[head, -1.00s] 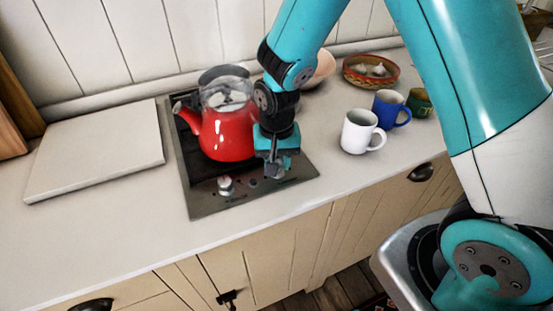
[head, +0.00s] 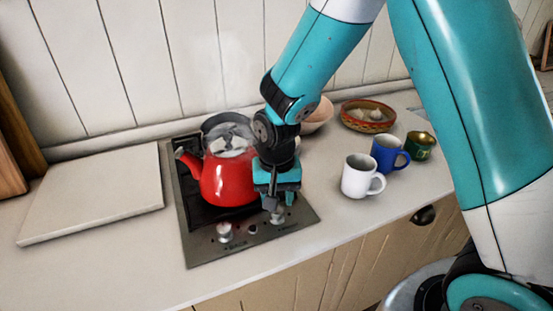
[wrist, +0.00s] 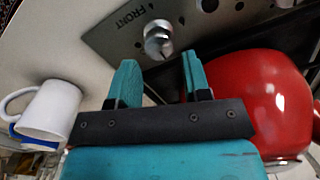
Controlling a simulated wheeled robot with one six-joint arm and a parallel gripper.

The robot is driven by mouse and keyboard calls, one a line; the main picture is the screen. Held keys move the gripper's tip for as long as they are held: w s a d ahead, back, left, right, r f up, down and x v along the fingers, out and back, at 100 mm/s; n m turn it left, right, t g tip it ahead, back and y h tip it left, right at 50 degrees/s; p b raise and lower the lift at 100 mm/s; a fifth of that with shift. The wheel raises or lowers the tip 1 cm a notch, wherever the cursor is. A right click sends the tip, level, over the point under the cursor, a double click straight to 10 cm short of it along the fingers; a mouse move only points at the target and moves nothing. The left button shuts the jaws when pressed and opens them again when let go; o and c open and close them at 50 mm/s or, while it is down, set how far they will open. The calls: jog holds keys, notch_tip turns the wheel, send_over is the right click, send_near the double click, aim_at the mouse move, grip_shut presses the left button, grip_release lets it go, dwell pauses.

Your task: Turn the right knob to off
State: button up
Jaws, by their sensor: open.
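The right knob (wrist: 158,42) is a silver dial on the dark metal panel of the cooktop (head: 200,248), near the word FRONT. In the head view the right knob (head: 277,217) shows just below my gripper (head: 280,203). In the wrist view my gripper (wrist: 160,76) is open, with its two teal fingers apart and nothing between them. The knob lies beyond the fingertips, roughly in line with the gap, and looks apart from them. Its exact pointer setting is too small to tell. The left knob (head: 224,232) stands on the same panel.
A red kettle (head: 225,180) stands on the cooktop close beside my gripper. A white mug (head: 358,176), a blue mug (head: 386,153) and a green cup (head: 420,145) stand to the right. A pale board (head: 90,195) lies left. The front counter strip is clear.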

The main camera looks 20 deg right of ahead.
notch_tip(320, 180, up, 14)
jog(key=shift+b, duration=0.35)
jog(key=shift+r, duration=0.1)
jog(key=s+a+r+n+y, duration=0.1)
jog(key=s+a+n+y, duration=0.1)
jog(key=s+n, duration=0.3)
jog(key=s+a+r+n+y, duration=0.2)
jog(key=s+n, duration=0.4)
jog(key=s, duration=0.8)
jog(key=shift+s+a, duration=0.2)
jog(key=shift+a, duration=0.1)
jog(key=shift+c, duration=0.4)
